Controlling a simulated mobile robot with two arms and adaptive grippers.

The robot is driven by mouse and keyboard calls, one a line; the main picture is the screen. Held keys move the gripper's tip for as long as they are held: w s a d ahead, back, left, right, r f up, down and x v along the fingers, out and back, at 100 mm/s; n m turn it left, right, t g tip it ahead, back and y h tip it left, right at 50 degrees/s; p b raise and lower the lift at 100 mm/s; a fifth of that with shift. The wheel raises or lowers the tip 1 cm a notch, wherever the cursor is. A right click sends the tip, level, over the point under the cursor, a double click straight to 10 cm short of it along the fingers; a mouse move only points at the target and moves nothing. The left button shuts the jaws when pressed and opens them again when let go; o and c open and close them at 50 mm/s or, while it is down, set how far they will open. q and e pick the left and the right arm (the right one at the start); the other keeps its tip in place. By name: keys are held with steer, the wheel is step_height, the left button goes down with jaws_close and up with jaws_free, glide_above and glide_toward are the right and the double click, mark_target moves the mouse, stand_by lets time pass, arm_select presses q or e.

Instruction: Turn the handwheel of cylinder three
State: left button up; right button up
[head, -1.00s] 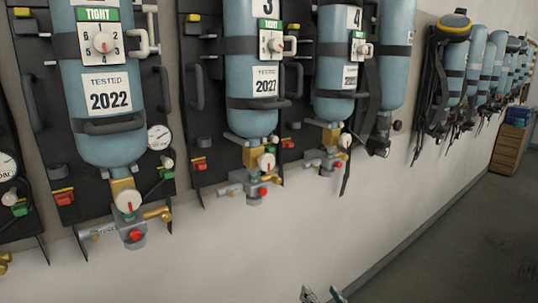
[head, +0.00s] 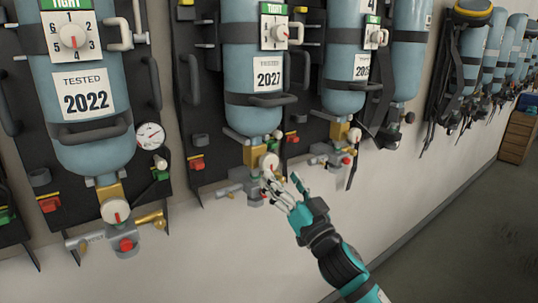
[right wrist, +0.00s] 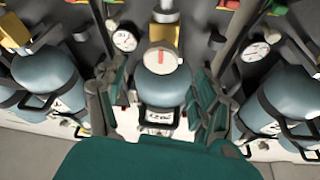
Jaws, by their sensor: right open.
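Cylinder three (head: 252,50) is the blue cylinder with the 2027 label in the middle of the head view; its number is cut off now. Its handwheel (head: 268,163) is a round pale knob on a brass valve below the cylinder. My right gripper (head: 284,182) is open, with its fingertips close at the lower right of the handwheel. In the right wrist view, a pale handwheel (right wrist: 160,62) with a red mark shows between the two spread fingers (right wrist: 158,88). Contact cannot be told. My left gripper is out of view.
A cylinder labelled 2022 (head: 82,101) hangs at left, another cylinder (head: 345,98) at right, each with a valve below. A red knob (head: 346,160) and gauge (head: 150,135) stick out nearby. Breathing sets (head: 470,60) hang farther right. The floor at right is clear.

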mark_target(271, 163)
steer(key=p+x, duration=0.1)
steer(key=x, duration=0.5)
steer(key=shift+r, duration=0.1)
steer(key=shift+w+a+r, duration=0.1)
steer(key=shift+w+a, duration=0.15)
steer(key=shift+w, duration=0.15)
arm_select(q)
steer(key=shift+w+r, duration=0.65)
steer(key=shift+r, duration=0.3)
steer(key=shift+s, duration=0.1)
arm_select(e)
steer(key=shift+c, duration=0.8)
steer(key=c, duration=1)
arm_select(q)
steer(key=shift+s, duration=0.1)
arm_select(e)
steer(key=shift+c, duration=0.2)
steer(key=shift+n, duration=0.6)
